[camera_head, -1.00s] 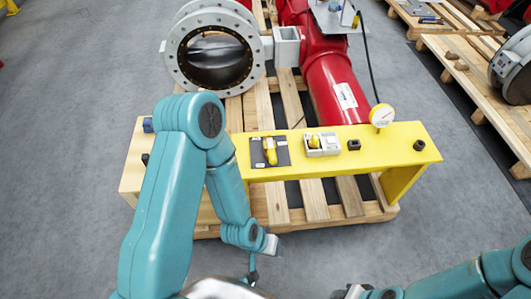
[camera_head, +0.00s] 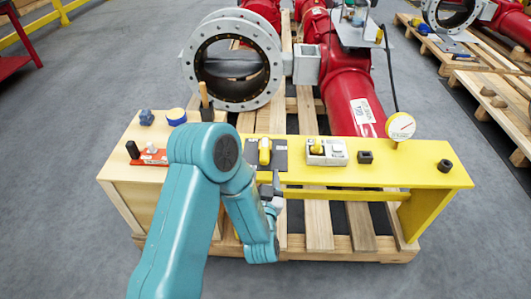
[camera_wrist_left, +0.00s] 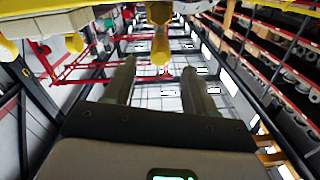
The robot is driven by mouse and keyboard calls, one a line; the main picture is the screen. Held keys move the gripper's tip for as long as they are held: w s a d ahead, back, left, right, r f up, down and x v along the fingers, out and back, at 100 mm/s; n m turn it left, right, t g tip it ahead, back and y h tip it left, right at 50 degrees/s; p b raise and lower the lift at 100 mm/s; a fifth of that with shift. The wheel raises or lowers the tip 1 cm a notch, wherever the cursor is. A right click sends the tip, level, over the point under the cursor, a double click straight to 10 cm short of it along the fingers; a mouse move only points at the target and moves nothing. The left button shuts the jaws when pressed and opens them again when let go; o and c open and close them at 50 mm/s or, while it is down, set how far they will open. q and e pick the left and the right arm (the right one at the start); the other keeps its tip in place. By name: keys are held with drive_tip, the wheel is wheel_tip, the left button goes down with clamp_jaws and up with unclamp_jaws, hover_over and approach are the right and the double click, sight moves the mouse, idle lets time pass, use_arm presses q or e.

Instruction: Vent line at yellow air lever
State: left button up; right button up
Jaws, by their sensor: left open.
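A yellow lever (camera_head: 264,151) stands on a dark plate (camera_head: 281,163) on the yellow bench top. A second, smaller yellow handle (camera_head: 316,148) sits on a light grey block to its right. My left gripper (camera_head: 272,188) is open and empty at the bench's front edge, just below the dark plate. In the left wrist view, the open fingers (camera_wrist_left: 160,66) point toward a yellow lever (camera_wrist_left: 160,46), which lies just beyond the fingertips, between them in the picture and apart from them. My right gripper is out of view.
The yellow bench (camera_head: 432,175) carries a round gauge (camera_head: 400,126) and black knobs. A wooden box (camera_head: 150,180) with a red-based part (camera_head: 149,157) stands left, partly behind my arm. A large grey flange (camera_head: 234,62) and red pipe (camera_head: 345,92) stand behind on a pallet.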

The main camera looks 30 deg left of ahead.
sight(265, 151)
use_arm(q)
drive_tip(key=x, duration=1)
drive_tip(key=shift+a, duration=0.1)
drive_tip(key=shift+b, duration=0.3)
clamp_jaws()
